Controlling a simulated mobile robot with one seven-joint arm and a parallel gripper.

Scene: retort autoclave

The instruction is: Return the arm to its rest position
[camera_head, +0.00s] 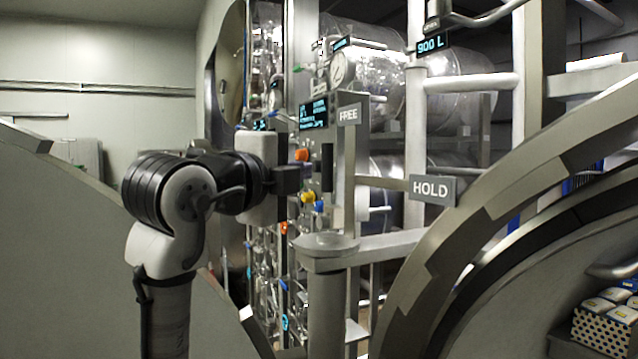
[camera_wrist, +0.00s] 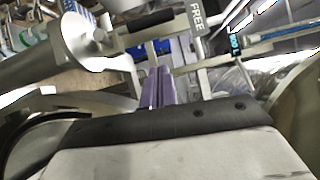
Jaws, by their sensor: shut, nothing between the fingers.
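My arm rises at the left of the head view and bends at a black and white joint. It reaches right, toward a control panel. My gripper (camera_head: 306,176) is at its end, in front of the panel, and looks small and dark there. In the wrist view my gripper (camera_wrist: 157,86) shows as two purple-grey fingers pressed together. They are shut and hold nothing. I cannot tell from these views whether the fingertips touch anything.
The control panel (camera_head: 313,114) has a screen, gauge and coloured knobs close to my gripper. A grey post (camera_head: 326,290) stands right of the arm, near a HOLD sign (camera_head: 432,189) and a FREE sign (camera_head: 350,114). Large curved rims flank both sides. Packages (camera_head: 606,318) sit at lower right.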

